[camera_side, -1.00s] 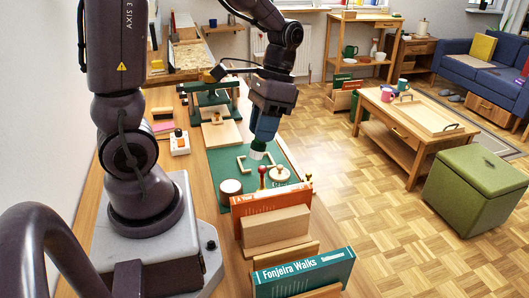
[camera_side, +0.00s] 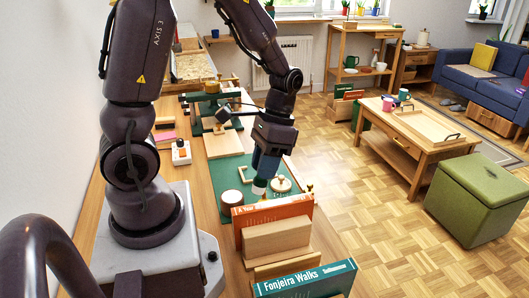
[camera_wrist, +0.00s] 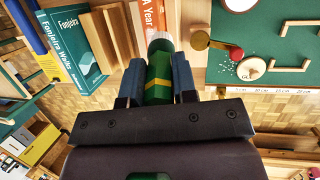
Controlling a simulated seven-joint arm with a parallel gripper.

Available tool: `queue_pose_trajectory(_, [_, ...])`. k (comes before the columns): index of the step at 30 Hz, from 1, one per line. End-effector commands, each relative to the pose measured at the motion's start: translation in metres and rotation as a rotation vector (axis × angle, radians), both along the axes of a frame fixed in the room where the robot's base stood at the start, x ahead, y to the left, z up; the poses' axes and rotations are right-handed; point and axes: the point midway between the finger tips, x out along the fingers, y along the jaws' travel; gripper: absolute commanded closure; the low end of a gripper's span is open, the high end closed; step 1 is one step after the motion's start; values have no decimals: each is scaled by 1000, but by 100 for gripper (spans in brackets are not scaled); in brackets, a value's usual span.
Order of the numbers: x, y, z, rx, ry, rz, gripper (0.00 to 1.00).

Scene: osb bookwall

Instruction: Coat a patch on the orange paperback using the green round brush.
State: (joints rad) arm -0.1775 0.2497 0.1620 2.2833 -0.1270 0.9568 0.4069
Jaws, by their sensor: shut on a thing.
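My gripper (camera_side: 266,168) is shut on the green round brush, its two fingers on either side of the handle in the wrist view. The brush (camera_wrist: 158,85) has a green handle with a yellow stripe and a pale bristle end that points away from the gripper. In the side view the pale brush end (camera_side: 259,187) points down, just behind the top of the orange paperback (camera_side: 290,211). The paperback stands upright, and part of it (camera_wrist: 153,16) shows past the bristles in the wrist view. I cannot tell whether the bristles touch it.
A wooden block (camera_side: 278,239) stands in front of the paperback, with a teal book (camera_side: 305,281) nearer the camera. A green mat (camera_side: 228,178) behind holds a round pale-topped disc (camera_side: 232,197) and a wooden disc (camera_side: 281,185).

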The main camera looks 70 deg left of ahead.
Motion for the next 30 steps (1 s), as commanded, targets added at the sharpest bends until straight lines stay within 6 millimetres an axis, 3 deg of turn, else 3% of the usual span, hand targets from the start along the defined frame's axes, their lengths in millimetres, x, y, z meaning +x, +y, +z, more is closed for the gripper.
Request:
queue_pose_trajectory(5, [-1, -2, -21, -1, 5, -2, 100])
queue_pose_trajectory(18, [0, -41, -19, -1, 0, -3, 100])
queue_pose_trajectory(30, [0, -1, -21, 0, 2, 3, 100])
